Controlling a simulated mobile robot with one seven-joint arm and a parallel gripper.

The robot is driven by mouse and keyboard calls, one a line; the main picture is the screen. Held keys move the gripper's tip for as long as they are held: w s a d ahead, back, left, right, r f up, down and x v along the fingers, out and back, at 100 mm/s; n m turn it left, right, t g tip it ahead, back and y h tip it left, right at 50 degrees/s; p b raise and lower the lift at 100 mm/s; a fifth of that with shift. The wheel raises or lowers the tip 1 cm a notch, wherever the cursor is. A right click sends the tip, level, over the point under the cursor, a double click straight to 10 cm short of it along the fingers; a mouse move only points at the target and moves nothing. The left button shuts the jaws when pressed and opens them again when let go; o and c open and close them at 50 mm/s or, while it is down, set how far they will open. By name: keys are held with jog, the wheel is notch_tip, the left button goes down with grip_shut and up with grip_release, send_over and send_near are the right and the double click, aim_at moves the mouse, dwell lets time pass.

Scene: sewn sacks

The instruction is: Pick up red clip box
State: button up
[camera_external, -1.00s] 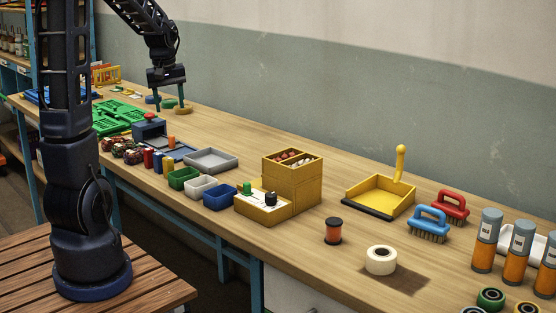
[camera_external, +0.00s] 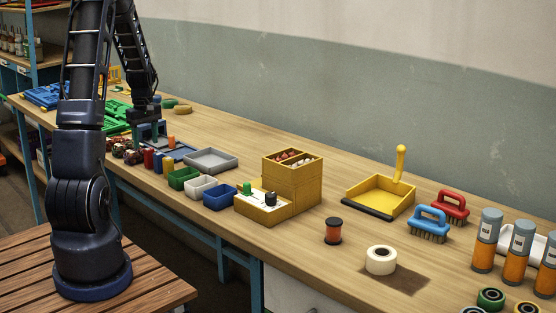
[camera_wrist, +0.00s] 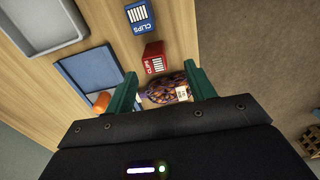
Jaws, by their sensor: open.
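The red clip box (camera_wrist: 154,58) lies on the table in the wrist view, just beyond my open fingers, with its white label up. In the outside view the red clip box (camera_external: 148,159) stands at the table's front edge, between dark patterned sacks and a blue clip box (camera_external: 157,162). The blue clip box (camera_wrist: 139,17) also shows in the wrist view. My gripper (camera_wrist: 161,86) is open and empty, above a patterned sack (camera_wrist: 166,93) that shows between its fingers. In the outside view my gripper (camera_external: 147,142) points down, close behind the sacks.
A grey tray (camera_external: 211,160) and a blue tray (camera_wrist: 72,68) lie beside the clip boxes. An orange piece (camera_wrist: 101,102) is next to my left finger in the wrist view. Green, white and blue bins (camera_external: 220,197) stand to the right. The table's front edge is close by.

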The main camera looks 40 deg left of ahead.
aim_at(149, 149)
jog(key=shift+w+d+f, duration=0.1)
jog(key=shift+w+f, duration=0.1)
jog(key=shift+f, duration=1.55)
jog(key=shift+w+d+f, duration=0.1)
jog(key=shift+w+f, duration=0.05)
jog(key=shift+f, duration=1.55)
jog(key=c, duration=1)
jog(key=shift+c, duration=0.2)
jog(key=shift+r, duration=0.1)
